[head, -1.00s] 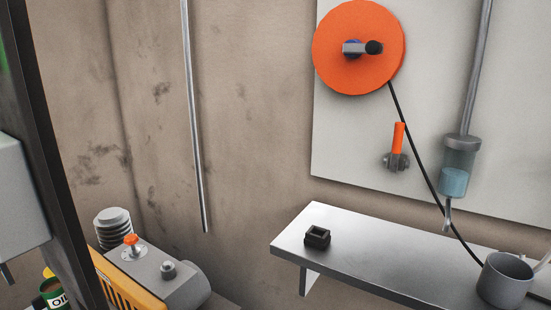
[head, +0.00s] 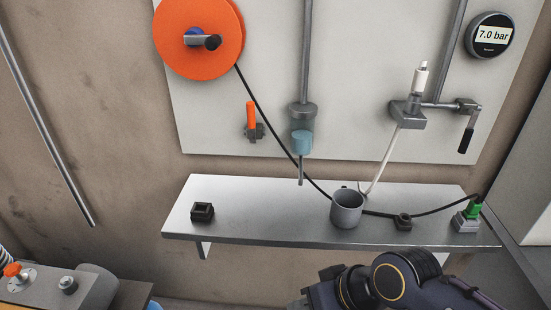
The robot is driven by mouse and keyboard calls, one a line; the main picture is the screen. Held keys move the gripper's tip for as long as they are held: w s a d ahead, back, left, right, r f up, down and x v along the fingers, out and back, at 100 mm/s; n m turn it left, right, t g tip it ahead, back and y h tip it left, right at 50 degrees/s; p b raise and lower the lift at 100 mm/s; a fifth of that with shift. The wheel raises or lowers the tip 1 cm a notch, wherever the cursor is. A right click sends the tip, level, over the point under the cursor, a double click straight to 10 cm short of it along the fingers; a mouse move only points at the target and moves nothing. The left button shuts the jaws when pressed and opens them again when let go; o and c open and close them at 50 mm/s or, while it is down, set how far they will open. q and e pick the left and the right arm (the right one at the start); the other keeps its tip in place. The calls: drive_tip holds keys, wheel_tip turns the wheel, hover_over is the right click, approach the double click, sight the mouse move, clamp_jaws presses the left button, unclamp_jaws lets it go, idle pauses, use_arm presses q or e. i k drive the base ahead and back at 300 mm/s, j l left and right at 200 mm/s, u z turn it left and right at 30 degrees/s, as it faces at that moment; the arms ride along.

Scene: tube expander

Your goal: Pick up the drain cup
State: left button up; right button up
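The drain cup (head: 347,210) is a grey cup standing upright on the metal shelf (head: 260,215), right of the shelf's middle. A pale thin hose and a black cable run close by it; I cannot tell whether they touch it. My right gripper (head: 302,301) shows only in part at the bottom edge of the head view, below and in front of the shelf, apart from the cup. Its fingers are not clear enough to tell open from shut. My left gripper is out of view.
A black square holder (head: 202,212) sits at the shelf's left. A small black block (head: 403,222) and a green-topped connector (head: 473,210) sit to the right. A filter bowl (head: 302,143) hangs above the shelf. The shelf between the square holder and the cup is mostly clear.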

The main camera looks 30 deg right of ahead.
sight(342, 217)
drive_tip(key=z, duration=1.55)
